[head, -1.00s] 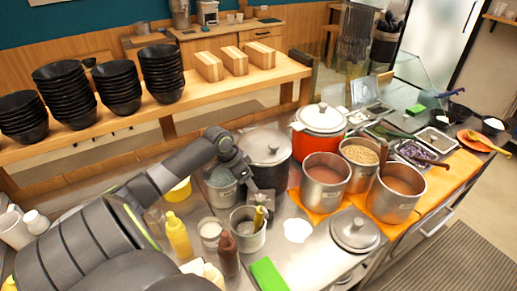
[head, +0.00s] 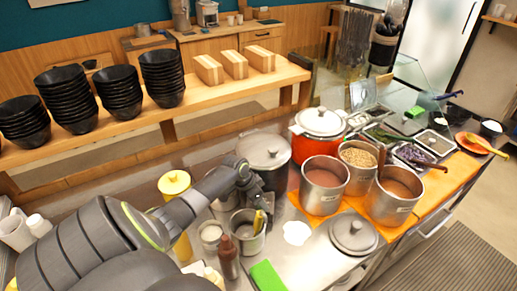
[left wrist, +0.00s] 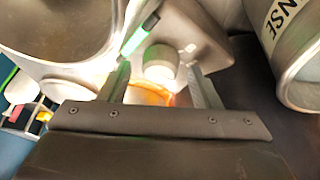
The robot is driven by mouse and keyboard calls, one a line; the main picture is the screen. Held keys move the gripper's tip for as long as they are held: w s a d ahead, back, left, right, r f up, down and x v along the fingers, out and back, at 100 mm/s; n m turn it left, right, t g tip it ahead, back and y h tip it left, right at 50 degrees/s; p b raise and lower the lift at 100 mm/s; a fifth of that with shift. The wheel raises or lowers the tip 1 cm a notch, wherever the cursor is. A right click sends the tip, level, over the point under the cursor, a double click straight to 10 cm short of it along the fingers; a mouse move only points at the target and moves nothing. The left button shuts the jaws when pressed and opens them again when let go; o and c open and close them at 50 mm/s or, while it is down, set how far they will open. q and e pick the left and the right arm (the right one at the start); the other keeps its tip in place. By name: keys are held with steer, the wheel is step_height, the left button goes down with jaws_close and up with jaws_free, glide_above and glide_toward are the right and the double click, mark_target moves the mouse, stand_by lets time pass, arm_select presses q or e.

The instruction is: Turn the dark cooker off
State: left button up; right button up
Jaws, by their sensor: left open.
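The dark cooker (head: 265,151) is a dark grey pot with a grey lid and a black knob, left of the red cooker. My left gripper (head: 258,203) is in front of it, low down, and my wrist hides part of its front. In the left wrist view, my left gripper (left wrist: 160,88) is open, with a finger on each side of a short pale round knob (left wrist: 161,62) on a grey housing. An orange glow shows just below the knob. I cannot tell whether the fingers touch it. My right gripper is not in view.
A metal pot with a yellow-handled utensil (head: 258,222) stands just below my gripper. A brown bottle (head: 228,257), a yellow bottle (head: 182,245) and a green block (head: 267,275) are near. The red cooker (head: 320,122) and open metal pots (head: 325,185) stand to the right.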

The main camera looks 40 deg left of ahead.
arm_select(q)
steer(key=c, duration=1)
steer(key=shift+r+n+y+p, duration=0.1)
steer(key=shift+n+y+p, duration=0.3)
steer(key=shift+n+p, duration=0.6)
steer(key=shift+d+n+y, duration=0.1)
steer(key=shift+n+y, duration=0.2)
steer(key=shift+n, duration=0.7)
steer(key=n+y, duration=0.1)
steer(key=n, duration=0.1)
steer(key=shift+n, duration=0.3)
steer(key=n+y, duration=0.2)
steer(key=n, duration=0.3)
steer(key=shift+d+n, duration=0.15)
steer(key=shift+n, duration=0.25)
steer(key=shift+g, duration=0.3)
